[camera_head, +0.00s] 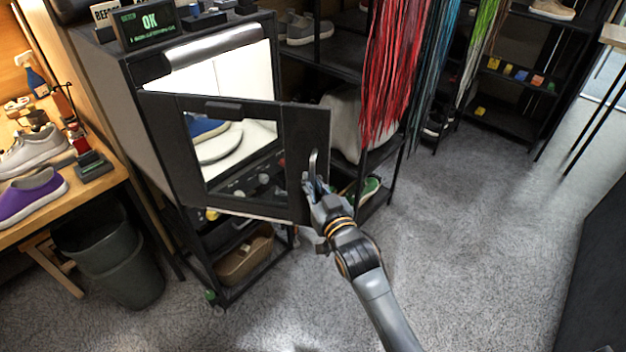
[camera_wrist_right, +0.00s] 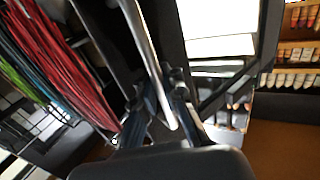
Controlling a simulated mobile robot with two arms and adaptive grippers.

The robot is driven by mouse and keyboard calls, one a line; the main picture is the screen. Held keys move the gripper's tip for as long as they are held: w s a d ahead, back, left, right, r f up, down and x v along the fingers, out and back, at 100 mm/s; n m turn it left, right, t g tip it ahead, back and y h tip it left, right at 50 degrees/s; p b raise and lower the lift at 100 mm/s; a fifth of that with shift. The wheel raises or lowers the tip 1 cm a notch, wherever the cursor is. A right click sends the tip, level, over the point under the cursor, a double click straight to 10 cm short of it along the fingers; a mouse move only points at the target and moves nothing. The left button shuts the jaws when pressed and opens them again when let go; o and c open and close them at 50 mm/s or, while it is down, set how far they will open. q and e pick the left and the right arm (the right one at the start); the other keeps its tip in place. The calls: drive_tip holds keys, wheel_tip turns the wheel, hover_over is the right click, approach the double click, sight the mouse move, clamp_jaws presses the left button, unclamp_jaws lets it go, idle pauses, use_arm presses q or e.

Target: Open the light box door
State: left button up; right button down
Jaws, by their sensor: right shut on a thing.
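The light box (camera_head: 150,80) is a dark cabinet with a bright white interior, standing left of centre in the head view. Its black-framed door (camera_head: 305,135) with a clear window stands partly open, swung out toward me. A blue shoe (camera_head: 207,128) shows through the window. My right gripper (camera_head: 313,185) is shut on the metal door handle (camera_head: 314,160) at the door's right edge. In the right wrist view the handle (camera_wrist_right: 150,55) runs down between the fingers of the gripper (camera_wrist_right: 165,100). My left gripper is out of view.
A wooden bench (camera_head: 100,185) with shoes and tools stands at left, above a dark bin (camera_head: 115,260). Red laces (camera_head: 390,70) hang right of the door, before a shelf. The carpet (camera_head: 480,230) at right is clear.

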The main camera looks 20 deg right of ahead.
drive_tip(key=shift+d, duration=0.2)
drive_tip(key=c, duration=1.7)
unclamp_jaws()
drive_tip(key=shift+s+d, duration=0.15)
drive_tip(key=shift+d, duration=0.05)
drive_tip(key=shift+s, duration=0.1)
drive_tip(key=s+d, duration=0.1)
drive_tip(key=s, duration=1)
drive_tip(key=shift+s+d, duration=0.35)
drive_tip(key=shift+c, duration=0.5)
